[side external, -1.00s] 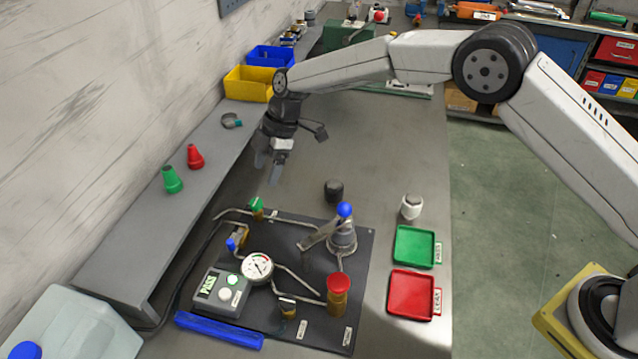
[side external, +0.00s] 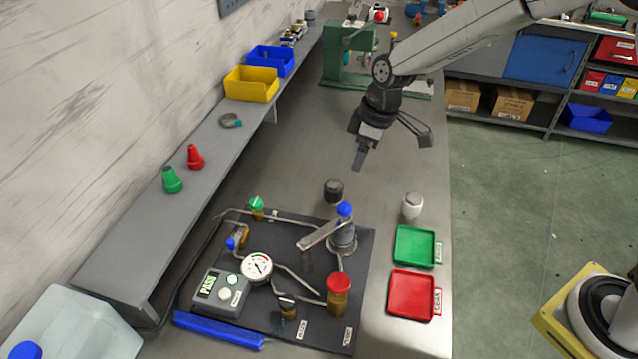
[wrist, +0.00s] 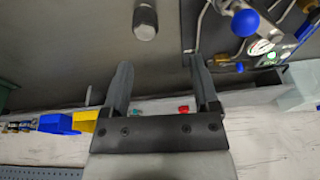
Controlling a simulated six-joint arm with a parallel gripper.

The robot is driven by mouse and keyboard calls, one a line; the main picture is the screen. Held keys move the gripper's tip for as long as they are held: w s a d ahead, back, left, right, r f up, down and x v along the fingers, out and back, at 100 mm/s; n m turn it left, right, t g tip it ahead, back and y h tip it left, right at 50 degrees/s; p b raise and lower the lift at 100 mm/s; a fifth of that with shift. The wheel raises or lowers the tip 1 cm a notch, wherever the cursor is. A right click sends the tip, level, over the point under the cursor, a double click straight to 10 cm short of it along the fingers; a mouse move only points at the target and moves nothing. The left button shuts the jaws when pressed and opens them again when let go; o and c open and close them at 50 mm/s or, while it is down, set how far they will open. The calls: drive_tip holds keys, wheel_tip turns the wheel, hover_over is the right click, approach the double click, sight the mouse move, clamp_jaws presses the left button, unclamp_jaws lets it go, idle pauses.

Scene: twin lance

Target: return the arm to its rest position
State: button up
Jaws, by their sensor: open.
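My gripper (side external: 360,160) hangs above the grey bench (side external: 290,150), behind the test board, in the side view. In the wrist view my gripper (wrist: 160,80) shows its two fingers apart with nothing between them. A dark round part (side external: 333,190) stands on the bench below and in front of the gripper; a dark part also shows in the wrist view (wrist: 145,20). My arm reaches up and out of the top of the side view.
The black board (side external: 320,250) carries a gauge, pipes and valves. A green tray (side external: 415,246), a red tray (side external: 411,295) and a white part (side external: 411,206) are at right. A shelf along the wall holds green and red cones (side external: 195,157) and bins (side external: 250,84). A green machine (side external: 347,55) stands behind.

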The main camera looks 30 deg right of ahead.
drive_tip(key=s+d+m+h, duration=0.1)
drive_tip(key=s+d+m, duration=0.3)
drive_tip(key=s, duration=0.5)
drive_tip(key=s+d+m+t, duration=0.1)
drive_tip(key=s+d+m, duration=0.3)
drive_tip(key=s, duration=0.6)
drive_tip(key=shift+d+f+m+h, duration=0.3)
drive_tip(key=shift+d+h, duration=0.1)
drive_tip(key=shift+d, duration=0.8)
